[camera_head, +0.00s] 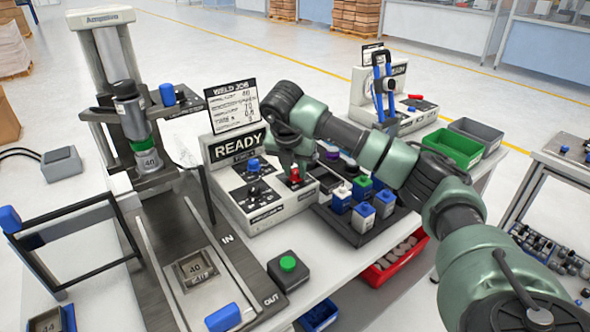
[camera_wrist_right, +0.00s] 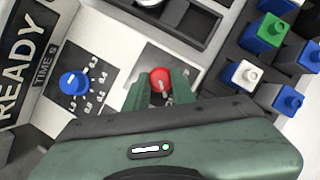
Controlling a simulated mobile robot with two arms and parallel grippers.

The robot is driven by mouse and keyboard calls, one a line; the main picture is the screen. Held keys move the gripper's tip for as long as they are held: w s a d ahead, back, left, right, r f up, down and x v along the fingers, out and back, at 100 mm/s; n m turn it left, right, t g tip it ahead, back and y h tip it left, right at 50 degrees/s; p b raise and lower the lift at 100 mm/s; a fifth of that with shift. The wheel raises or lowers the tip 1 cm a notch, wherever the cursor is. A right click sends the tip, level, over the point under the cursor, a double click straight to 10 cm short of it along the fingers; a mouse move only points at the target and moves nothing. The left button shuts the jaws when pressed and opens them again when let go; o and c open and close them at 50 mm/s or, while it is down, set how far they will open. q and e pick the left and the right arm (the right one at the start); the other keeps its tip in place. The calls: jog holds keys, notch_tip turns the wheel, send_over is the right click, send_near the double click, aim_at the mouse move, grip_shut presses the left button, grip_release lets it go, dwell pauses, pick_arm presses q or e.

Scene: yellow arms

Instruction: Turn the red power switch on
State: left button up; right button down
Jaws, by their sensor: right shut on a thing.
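The red power switch (camera_head: 295,176) is a small red knob on the sloped front panel of the grey control box (camera_head: 262,214) under the READY display. My right gripper (camera_head: 292,160) reaches down to it from above. In the right wrist view the red knob (camera_wrist_right: 160,79) sits between the two green fingertips (camera_wrist_right: 163,88), which are shut on it. A pale mark shows on the knob, but the fingers hide part of it and the panel print around it. My left gripper does not show in the head view.
A blue dial (camera_wrist_right: 74,82) sits beside the switch. A black tray of coloured blocks (camera_head: 357,236) stands right of the box. A press (camera_head: 140,150) with a slide rail stands left. A green button box (camera_head: 288,268) is in front. My right arm spans the right side.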

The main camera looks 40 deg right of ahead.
jog(key=shift+w+r, duration=0.1)
jog(key=shift+r, duration=0.05)
jog(key=c, duration=1.2)
grip_release()
jog(key=shift+o, duration=0.2)
jog(key=v, duration=0.7)
jog(key=shift+r+b, duration=0.3)
jog(key=shift+b, duration=0.15)
jog(key=shift+a, duration=0.15)
